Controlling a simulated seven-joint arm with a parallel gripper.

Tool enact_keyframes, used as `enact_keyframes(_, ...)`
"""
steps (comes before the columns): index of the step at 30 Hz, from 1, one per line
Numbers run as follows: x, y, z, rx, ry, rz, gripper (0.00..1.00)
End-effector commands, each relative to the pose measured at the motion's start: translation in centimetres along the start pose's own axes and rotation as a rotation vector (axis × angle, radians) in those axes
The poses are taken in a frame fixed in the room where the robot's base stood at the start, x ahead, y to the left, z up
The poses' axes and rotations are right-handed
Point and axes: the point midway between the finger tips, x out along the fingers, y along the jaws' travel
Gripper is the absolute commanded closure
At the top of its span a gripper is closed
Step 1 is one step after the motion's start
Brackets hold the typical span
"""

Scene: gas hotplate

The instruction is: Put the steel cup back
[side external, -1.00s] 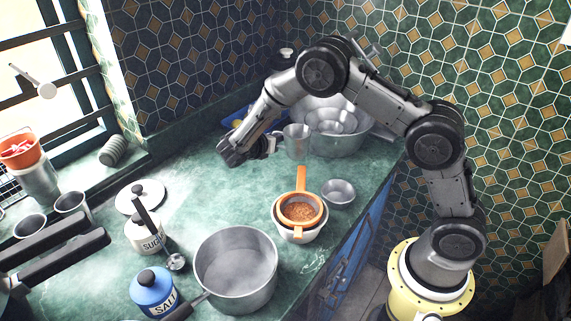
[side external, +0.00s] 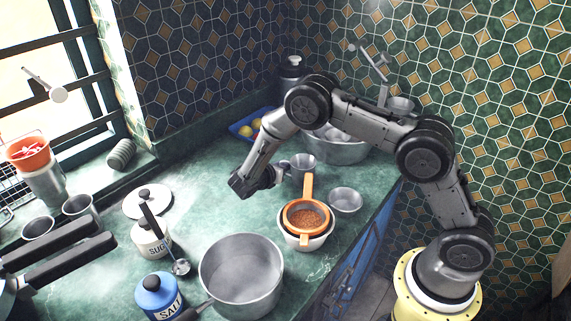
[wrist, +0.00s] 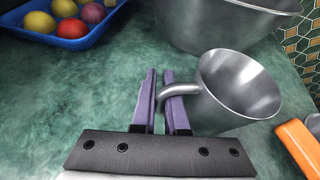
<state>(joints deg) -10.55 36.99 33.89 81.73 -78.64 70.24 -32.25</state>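The steel cup (side external: 301,166) is upright by the counter's back right, just left of the orange strainer's handle. In the wrist view the cup (wrist: 240,90) shows its open mouth and its handle pointing left. My gripper (side external: 272,178) is to the left of the cup.
The orange strainer (side external: 307,216) rests in a white bowl, with a small metal bowl (side external: 345,200) to its right. A large metal bowl (side external: 345,150) and a blue fruit tray (wrist: 75,40) are behind. A steel pot (side external: 240,275) stands in front. Counter left of my gripper is clear.

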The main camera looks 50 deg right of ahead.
Motion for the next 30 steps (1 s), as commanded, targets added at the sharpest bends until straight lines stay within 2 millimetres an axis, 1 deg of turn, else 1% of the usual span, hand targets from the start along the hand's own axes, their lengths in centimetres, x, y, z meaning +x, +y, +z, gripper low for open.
enact_keyframes(1, 0.0, 0.0, 0.0, 0.0, 0.0, 0.0, 0.82)
enact_keyframes(3, 0.0, 0.0, 0.0, 0.0, 0.001, 0.0, 0.69)
enact_keyframes(5, 0.0, 0.0, 0.0, 0.0, 0.0, 0.0, 0.59)
enact_keyframes(13, 0.0, 0.0, 0.1, 0.0, 0.0, 0.0, 0.59)
enact_keyframes(16, -0.5, 0.0, 0.3, -0.001, 0.0, 0.001, 0.59)
enact_keyframes(20, -2.5, 0.1, 0.3, -0.001, 0.0, 0.004, 0.59)
enact_keyframes(27, -7.5, 0.1, 0.3, -0.001, 0.0, 0.005, 0.59)
enact_keyframes(30, -9.3, 0.1, 0.3, 0.0, 0.0, 0.004, 0.59)
